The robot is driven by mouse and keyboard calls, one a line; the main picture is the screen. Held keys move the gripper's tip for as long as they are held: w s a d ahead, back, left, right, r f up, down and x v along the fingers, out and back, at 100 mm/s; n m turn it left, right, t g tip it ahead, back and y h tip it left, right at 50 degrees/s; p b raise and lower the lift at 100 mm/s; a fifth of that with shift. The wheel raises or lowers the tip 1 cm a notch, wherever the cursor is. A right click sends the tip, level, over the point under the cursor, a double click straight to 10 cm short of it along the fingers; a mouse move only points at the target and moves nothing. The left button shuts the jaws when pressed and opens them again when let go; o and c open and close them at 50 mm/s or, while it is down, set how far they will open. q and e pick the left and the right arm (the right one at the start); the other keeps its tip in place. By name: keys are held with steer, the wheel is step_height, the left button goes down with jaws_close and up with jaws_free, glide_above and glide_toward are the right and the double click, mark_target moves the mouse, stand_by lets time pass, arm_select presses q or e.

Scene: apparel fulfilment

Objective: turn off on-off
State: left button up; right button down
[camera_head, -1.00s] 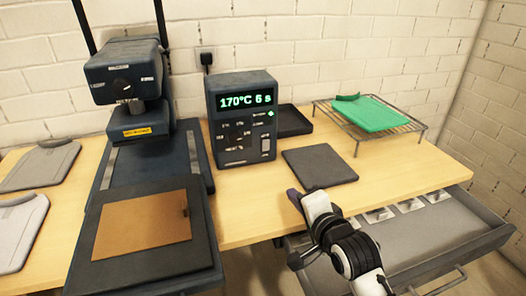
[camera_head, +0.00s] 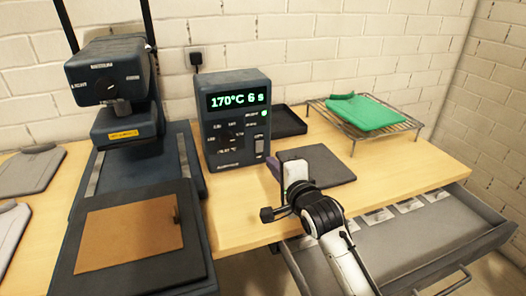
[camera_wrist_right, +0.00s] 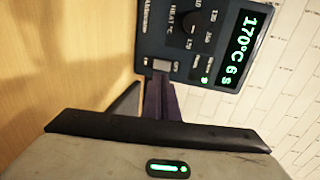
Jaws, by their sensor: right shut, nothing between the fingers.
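The dark blue control box (camera_head: 236,120) stands on the table, its display lit green with "170°C 6 s". The on-off switch (camera_head: 260,147) is a light rocker low on the right of its front face; a small green light glows above it. In the right wrist view the switch (camera_wrist_right: 162,66) is just beyond the purple fingertips. My right gripper (camera_head: 273,166) is shut and empty, in front of the box's lower right corner. I cannot tell whether the fingertips touch the switch. My left gripper is not in view.
A heat press (camera_head: 116,85) with a brown sheet (camera_head: 130,232) on its lower plate stands left. A dark pad (camera_head: 325,172) lies behind my right gripper. A green garment (camera_head: 363,111) lies on a wire rack (camera_head: 412,126). An open drawer (camera_head: 400,250) is at front right.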

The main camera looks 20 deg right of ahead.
mark_target(258, 145)
steer(key=w, duration=0.7)
steer(key=shift+a+f, duration=0.15)
steer(key=shift+f, duration=0.1)
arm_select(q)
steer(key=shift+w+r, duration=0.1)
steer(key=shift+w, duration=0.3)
arm_select(e)
steer(key=shift+w, duration=0.65)
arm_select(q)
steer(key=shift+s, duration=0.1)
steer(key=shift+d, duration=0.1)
arm_select(e)
steer(key=shift+a+r, duration=0.1)
